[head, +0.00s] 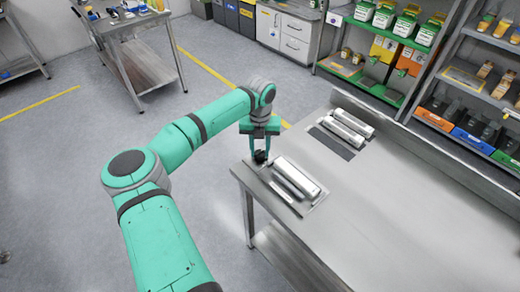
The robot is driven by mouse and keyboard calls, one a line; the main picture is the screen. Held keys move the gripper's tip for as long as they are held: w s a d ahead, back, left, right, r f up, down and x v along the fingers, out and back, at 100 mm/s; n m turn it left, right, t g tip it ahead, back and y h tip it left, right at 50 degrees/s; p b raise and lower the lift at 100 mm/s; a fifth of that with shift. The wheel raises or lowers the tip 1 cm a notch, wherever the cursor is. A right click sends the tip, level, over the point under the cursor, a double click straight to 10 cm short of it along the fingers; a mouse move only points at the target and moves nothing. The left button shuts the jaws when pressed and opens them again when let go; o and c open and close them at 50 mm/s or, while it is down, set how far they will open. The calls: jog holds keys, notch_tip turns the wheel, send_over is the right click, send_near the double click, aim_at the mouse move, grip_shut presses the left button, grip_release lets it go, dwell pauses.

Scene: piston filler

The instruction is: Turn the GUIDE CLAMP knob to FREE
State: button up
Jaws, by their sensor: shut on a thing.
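My gripper (260,150) points down at the near left end of a steel bench, at the end of my green arm. Its fingers are closed around a small black knob (260,157) beside a long, light metal guide rail (296,178). The knob's label and pointer are too small to read, so I cannot tell which setting it is at. The fingers partly hide the knob.
The steel bench (380,213) is bare toward the front right. A second pair of rails (348,127) lies farther back, with a dark strip (332,143) between. Shelves with bins (473,119) stand behind.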

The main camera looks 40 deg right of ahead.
aim_at(260, 153)
jog(key=o, duration=1.1)
jog(key=shift+c, duration=0.2)
jog(key=shift+r, duration=0.15)
notch_tip(260, 153, up, 11)
jog(key=shift+f, duration=0.2)
